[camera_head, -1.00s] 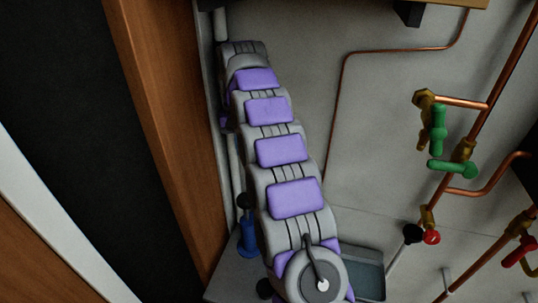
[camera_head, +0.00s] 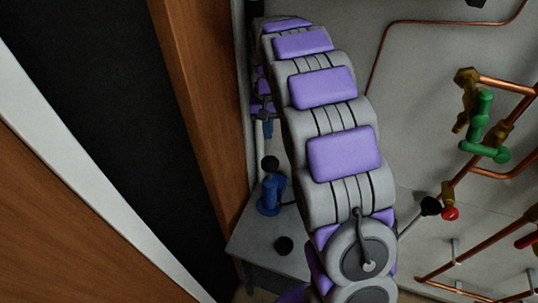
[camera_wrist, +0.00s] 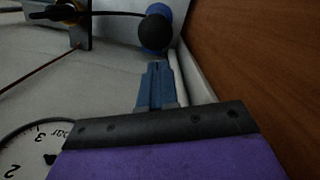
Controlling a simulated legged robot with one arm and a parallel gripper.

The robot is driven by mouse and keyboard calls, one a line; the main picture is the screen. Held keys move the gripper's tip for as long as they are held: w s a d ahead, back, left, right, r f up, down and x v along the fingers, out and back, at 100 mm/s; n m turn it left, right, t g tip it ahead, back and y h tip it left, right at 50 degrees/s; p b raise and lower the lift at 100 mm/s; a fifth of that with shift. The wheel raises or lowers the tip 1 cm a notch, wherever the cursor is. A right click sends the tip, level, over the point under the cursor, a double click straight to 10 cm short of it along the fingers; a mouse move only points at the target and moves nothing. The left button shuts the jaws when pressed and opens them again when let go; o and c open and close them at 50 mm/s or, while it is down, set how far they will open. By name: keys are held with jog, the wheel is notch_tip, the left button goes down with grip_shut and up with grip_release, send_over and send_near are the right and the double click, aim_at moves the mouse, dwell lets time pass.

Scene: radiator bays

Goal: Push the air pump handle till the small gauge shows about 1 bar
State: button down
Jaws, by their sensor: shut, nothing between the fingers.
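The air pump (camera_head: 270,197) is a small blue body with a round black handle knob (camera_head: 270,164) on top, standing on a grey surface left of my arm. In the wrist view the black knob (camera_wrist: 157,32) is in front of the blue pump body, just beyond my fingertips. My gripper (camera_wrist: 157,68) has blue fingers, shut and empty, pointing towards the knob. In the head view my gripper (camera_head: 267,128) is above the knob, with a small visible gap. A round white gauge (camera_wrist: 32,150) marked bar, with 2 and 3, is partly cut off; its reading cannot be told.
A second black knob (camera_head: 284,245) stands on the grey surface nearer me. A wooden panel (camera_head: 205,120) rises close on the left. Copper pipes with green valve handles (camera_head: 482,115) and a red knob (camera_head: 450,213) are on the right. A brass fitting with a black lever (camera_wrist: 62,12) is beyond the gauge.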

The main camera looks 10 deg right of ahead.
aim_at(270, 159)
jog(key=shift+s+f, duration=0.35)
jog(key=shift+s, duration=0.1)
jog(key=shift+d, duration=0.15)
jog(key=shift+f, duration=0.15)
jog(key=shift+s+f, duration=0.1)
jog(key=shift+f, duration=0.4)
jog(key=f, duration=0.1)
jog(key=f+b, duration=0.1)
jog(key=f, duration=0.1)
jog(key=f+b, duration=0.1)
jog(key=f, duration=0.1)
jog(key=shift+s+f, duration=0.15)
jog(key=shift+s, duration=0.1)
jog(key=shift+f, duration=0.15)
jog(key=shift+f, duration=0.15)
